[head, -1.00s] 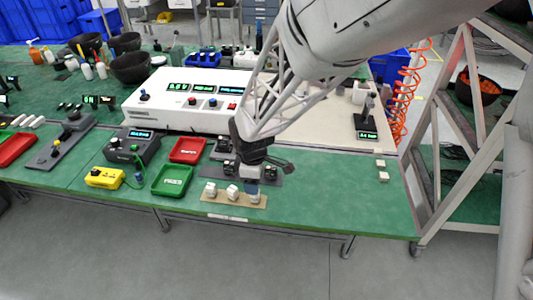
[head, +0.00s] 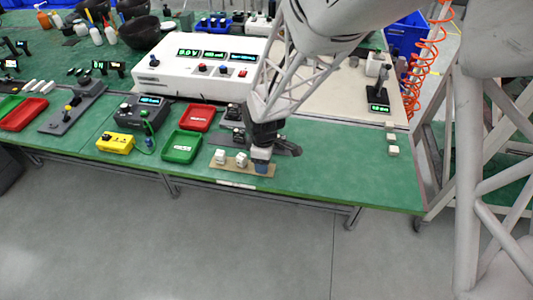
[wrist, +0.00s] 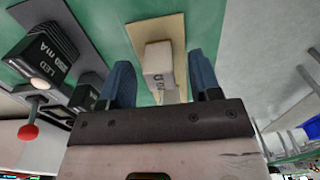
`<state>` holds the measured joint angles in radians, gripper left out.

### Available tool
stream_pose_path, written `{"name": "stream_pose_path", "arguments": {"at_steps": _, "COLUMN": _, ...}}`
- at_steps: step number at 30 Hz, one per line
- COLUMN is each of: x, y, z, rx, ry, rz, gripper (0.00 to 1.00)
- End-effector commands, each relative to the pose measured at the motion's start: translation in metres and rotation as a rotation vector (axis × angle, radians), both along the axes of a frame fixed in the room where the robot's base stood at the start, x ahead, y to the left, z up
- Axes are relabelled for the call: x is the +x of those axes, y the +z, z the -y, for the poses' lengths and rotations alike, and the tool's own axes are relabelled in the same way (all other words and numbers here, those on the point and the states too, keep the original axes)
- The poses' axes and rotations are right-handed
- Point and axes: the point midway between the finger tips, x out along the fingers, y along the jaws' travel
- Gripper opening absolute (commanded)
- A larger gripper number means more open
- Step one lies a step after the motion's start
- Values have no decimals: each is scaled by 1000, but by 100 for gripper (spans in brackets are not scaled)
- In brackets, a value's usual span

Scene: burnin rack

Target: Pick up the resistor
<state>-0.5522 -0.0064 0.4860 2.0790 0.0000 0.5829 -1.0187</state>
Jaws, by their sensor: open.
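The resistor (wrist: 159,65) is a small white block with a dark ohm mark, on a tan strip (wrist: 160,28) in the wrist view. My gripper (wrist: 160,82) is open, with one blue finger on each side of the block. Gaps show between the fingers and the block, and it is not gripped.
A grey plate with a black LED module (wrist: 42,62) lies beside the strip. A green tray (head: 182,147), a red tray (head: 197,118) and a yellow box (head: 115,143) stand to the left. A white instrument (head: 195,68) is behind.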

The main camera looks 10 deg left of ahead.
Motion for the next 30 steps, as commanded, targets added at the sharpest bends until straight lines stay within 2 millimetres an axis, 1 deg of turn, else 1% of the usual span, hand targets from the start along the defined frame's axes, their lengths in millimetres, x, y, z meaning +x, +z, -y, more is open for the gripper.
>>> {"name": "stream_pose_path", "arguments": {"at_steps": 1, "x": 0, "y": -5, "z": 0, "rx": -1, "ry": 0, "rz": -2, "gripper": 57}}
{"name": "stream_pose_path", "arguments": {"at_steps": 5, "x": 0, "y": -9, "z": 0, "rx": 0, "ry": 0, "rz": 0, "gripper": 57}}
{"name": "stream_pose_path", "arguments": {"at_steps": 20, "x": 0, "y": -9, "z": 0, "rx": 0, "ry": 0, "rz": 0, "gripper": 57}}
{"name": "stream_pose_path", "arguments": {"at_steps": 21, "x": 0, "y": -9, "z": 0, "rx": 0, "ry": 0, "rz": 0, "gripper": 56}}
{"name": "stream_pose_path", "arguments": {"at_steps": 29, "x": 0, "y": -9, "z": 0, "rx": 0, "ry": 0, "rz": 0, "gripper": 16}}
{"name": "stream_pose_path", "arguments": {"at_steps": 30, "x": 0, "y": -9, "z": 0, "rx": 0, "ry": 0, "rz": 0, "gripper": 10}}
